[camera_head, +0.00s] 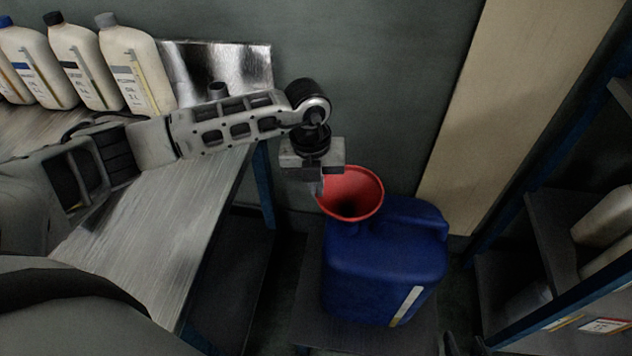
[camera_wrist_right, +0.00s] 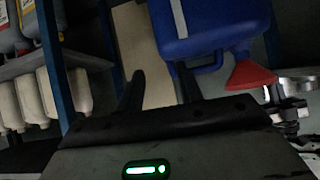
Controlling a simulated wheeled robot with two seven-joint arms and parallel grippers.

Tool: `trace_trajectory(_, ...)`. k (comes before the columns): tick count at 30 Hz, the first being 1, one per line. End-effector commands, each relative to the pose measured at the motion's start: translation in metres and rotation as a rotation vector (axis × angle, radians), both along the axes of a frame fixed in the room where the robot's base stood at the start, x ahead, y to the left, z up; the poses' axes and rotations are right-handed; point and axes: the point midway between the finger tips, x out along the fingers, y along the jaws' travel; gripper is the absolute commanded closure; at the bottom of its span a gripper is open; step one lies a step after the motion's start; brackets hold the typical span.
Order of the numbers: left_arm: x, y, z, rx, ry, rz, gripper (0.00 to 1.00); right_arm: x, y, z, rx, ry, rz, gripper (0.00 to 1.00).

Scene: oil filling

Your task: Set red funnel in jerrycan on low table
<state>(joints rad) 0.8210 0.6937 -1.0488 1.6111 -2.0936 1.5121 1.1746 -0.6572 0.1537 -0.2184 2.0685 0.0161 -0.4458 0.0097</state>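The red funnel (camera_head: 362,190) stands upright with its wide mouth up, at the top left of the blue jerrycan (camera_head: 385,265). Its spout is hidden, so I cannot tell how far it is in the can's opening. The jerrycan stands on the low table (camera_head: 308,322). My left gripper (camera_head: 320,186) is at the funnel's left rim and appears shut on it. In the right wrist view the funnel (camera_wrist_right: 250,74) sits against the jerrycan (camera_wrist_right: 215,25), with my left gripper beside it. My right gripper (camera_wrist_right: 162,88) has its fingers apart with nothing between them.
A dark shelf rack (camera_head: 550,225) with containers stands on the right. A wall is close behind the jerrycan.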

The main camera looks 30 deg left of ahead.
Motion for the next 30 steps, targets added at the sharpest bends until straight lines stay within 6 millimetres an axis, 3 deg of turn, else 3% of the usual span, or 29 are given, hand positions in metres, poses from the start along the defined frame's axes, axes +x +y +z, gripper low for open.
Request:
trace_trajectory(5,0.0,0.0,0.0,0.0,0.0,0.0,1.0,-0.001,0.0,-0.001,-0.001,0.004,0.0,0.64)
trace_trajectory(8,0.0,0.0,0.0,0.0,0.0,0.0,0.74,-0.001,0.0,-0.001,-0.001,0.004,0.0,0.64)
trace_trajectory(20,0.0,0.0,0.0,0.0,0.0,0.0,0.73,-0.001,0.0,-0.001,0.006,0.006,-0.001,0.64)
trace_trajectory(23,0.0,0.0,0.0,0.0,0.0,0.0,0.73,-0.004,0.007,0.014,0.058,0.001,-0.015,0.64)
trace_trajectory(30,0.0,0.004,0.06,0.0,-0.007,-0.002,0.73,-0.003,0.007,0.013,0.057,-0.001,-0.015,0.64)
